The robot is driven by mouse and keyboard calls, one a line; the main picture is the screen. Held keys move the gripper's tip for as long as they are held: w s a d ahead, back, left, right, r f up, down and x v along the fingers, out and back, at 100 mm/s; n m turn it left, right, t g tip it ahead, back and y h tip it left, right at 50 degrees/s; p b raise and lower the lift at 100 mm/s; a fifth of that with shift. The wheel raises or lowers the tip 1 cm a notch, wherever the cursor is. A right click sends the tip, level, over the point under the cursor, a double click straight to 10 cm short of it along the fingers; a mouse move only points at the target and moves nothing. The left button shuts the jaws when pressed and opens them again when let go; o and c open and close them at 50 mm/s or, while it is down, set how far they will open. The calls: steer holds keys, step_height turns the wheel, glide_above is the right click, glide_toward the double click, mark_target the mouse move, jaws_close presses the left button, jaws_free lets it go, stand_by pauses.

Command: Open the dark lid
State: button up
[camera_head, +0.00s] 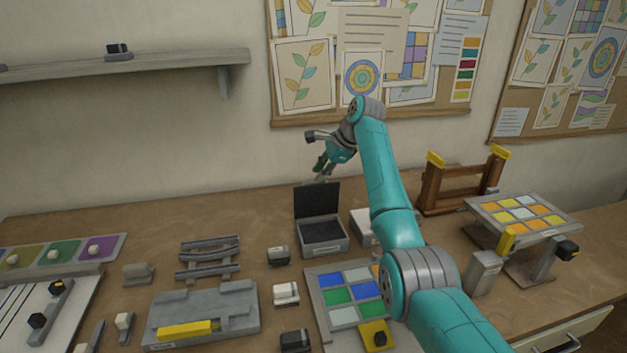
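The dark lid (317,200) stands raised, roughly upright, at the back edge of a small grey box (323,246). The box's dark interior shows from above. My gripper (322,174) is just above and behind the lid's top edge, pointing down. A small gap seems to show between them, but contact is hard to judge. The fingers are small and partly hidden by the wrist, so I cannot tell whether they are open or shut.
A pale box (362,228) stands right of the dark-lidded box, partly behind my arm. A colored glass panel (320,290) lies in front. Small blocks (278,256), a grey rack (208,258) and a wooden frame (430,190) stand around. The table behind the rack is clear.

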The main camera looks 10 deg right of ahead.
steer(key=v, duration=0.7)
steer(key=shift+a+r, duration=0.1)
steer(key=shift+r, duration=0.15)
